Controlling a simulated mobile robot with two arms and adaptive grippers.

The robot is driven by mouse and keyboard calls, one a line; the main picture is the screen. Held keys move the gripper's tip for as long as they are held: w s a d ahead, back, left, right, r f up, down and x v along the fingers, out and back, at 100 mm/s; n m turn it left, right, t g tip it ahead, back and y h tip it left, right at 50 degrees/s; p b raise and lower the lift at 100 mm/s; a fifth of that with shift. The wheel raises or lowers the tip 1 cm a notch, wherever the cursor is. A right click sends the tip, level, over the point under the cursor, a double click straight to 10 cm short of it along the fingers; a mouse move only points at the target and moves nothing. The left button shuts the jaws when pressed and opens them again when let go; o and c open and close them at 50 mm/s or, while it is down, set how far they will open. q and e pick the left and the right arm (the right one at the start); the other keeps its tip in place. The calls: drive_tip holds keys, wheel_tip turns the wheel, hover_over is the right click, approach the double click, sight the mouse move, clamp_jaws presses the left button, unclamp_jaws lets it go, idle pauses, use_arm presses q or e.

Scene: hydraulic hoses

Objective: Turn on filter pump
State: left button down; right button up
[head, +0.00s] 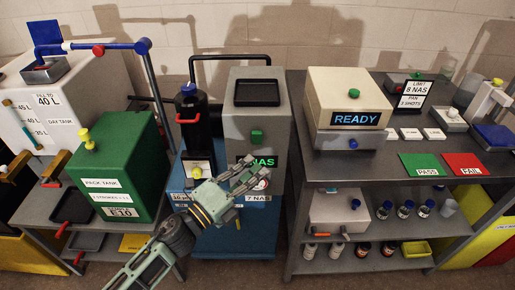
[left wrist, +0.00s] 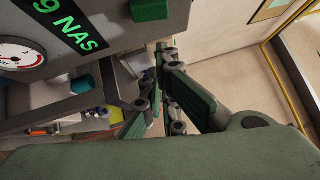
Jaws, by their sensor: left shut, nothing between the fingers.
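The filter pump unit (head: 277,112) is a grey housing on a blue base (head: 240,238), with a black filter canister (head: 190,115) on its left. A green button (head: 256,136) is on its front, above a green-lit NAS display (head: 242,161) that my gripper partly covers. The left wrist view shows the display (left wrist: 72,26) reading 9 NAS, a round gauge (left wrist: 20,54) and the green button (left wrist: 150,9) at the top edge. My left gripper (head: 256,174) is shut and empty, in front of the display and below the button. Its fingers (left wrist: 170,85) look apart from the button. My right gripper is out of view.
A green pack tank (head: 116,172) and a white day tank (head: 88,85) stand left. On the right, a dark bench (head: 370,165) carries a box with a READY display (head: 356,120) and green and red cards. Bottles fill its lower shelf.

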sight(257, 137)
use_arm(q)
drive_tip(key=shift+w+d+r+p, duration=0.15)
drive_tip(key=shift+w+d+p, duration=0.05)
drive_tip(key=shift+w, duration=0.65)
drive_tip(key=shift+w+d+r+p, duration=0.2)
drive_tip(key=shift+w+d, duration=0.05)
drive_tip(key=shift+w, duration=0.65)
drive_tip(key=shift+w+d+r+p, duration=0.15)
drive_tip(key=shift+w+d+p, duration=0.05)
drive_tip(key=shift+w, duration=0.65)
drive_tip(key=p, duration=0.3)
drive_tip(key=shift+w+r+n+y+p, duration=0.3)
drive_tip(key=shift+r+n+y, duration=0.1)
